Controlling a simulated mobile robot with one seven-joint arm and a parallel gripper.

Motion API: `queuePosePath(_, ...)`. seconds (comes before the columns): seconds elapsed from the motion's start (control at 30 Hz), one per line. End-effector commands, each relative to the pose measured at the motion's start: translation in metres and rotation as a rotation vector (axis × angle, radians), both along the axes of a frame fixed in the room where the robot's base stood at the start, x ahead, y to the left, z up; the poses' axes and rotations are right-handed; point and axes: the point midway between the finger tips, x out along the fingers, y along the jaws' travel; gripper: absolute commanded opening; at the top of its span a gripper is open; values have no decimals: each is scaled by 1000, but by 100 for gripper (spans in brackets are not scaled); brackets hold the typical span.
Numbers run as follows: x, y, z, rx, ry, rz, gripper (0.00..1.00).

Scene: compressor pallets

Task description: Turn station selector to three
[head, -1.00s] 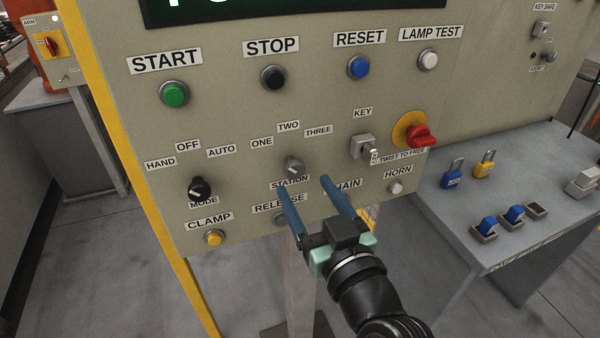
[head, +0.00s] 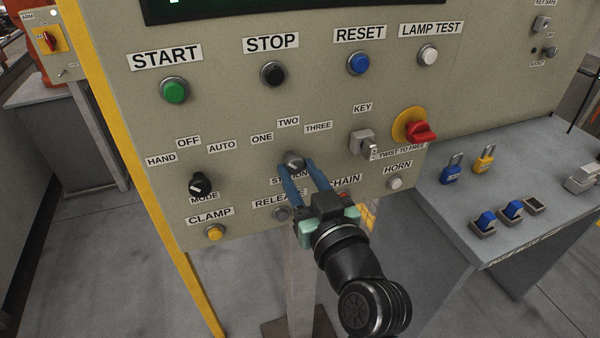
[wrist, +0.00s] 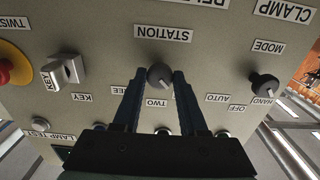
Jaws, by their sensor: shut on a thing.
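The station selector (head: 293,159) is a small grey-black knob on the panel, above the STATION label and below ONE, TWO and THREE. In the wrist view, upside down, the knob (wrist: 159,76) shows a pale pointer mark slanting to the lower right, away from the THREE side; its exact position is hard to read. My gripper (head: 295,165) has its two blue fingers on either side of the knob, shut on it. The fingers partly cover the STATION label and the knob's sides in the head view.
The black mode selector (head: 200,186) is to the left and the key switch (head: 362,143) to the right. The release button (head: 281,213) is just below the fingers. A grey table (head: 530,190) with padlocks stands at right.

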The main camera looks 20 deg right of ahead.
Motion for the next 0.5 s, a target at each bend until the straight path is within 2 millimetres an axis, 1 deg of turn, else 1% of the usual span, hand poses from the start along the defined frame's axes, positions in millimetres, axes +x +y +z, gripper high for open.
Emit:
queuePosePath(0.33,0,0,0,19,1,0,0)
queuePosePath(0.5,0,0,1,84,1,0,0)
